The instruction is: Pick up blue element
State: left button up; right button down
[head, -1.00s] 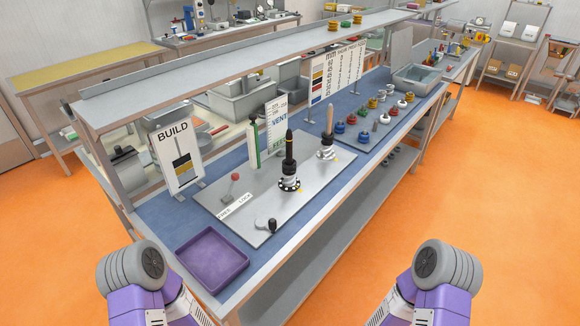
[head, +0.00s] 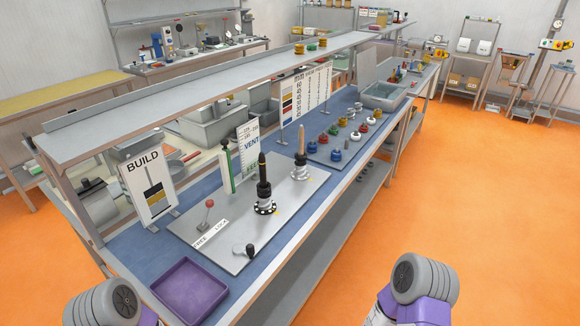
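Small round blue elements stand among red, green, yellow and white ones on a grey board (head: 322,158) on the blue bench top. One blue element (head: 312,141) is at the board's near left end, and another blue one (head: 336,155) is at its near edge. Their fine shape is too small to tell. Only grey and purple links of my two arms show at the bottom of the head view, well short of the bench parts. Neither gripper is in view.
A grey plate (head: 200,236) holds a black post (head: 263,180), a wooden-topped post (head: 301,150) and a red-knobbed lever (head: 209,204). A purple tray (head: 190,290) sits at the near left. A long shelf (head: 190,82) overhangs the bench. The orange floor at right is clear.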

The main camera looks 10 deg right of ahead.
aim_at(312, 150)
jog(key=z, duration=1.6)
jog(key=i, duration=4.35)
jog(key=u, duration=4.3)
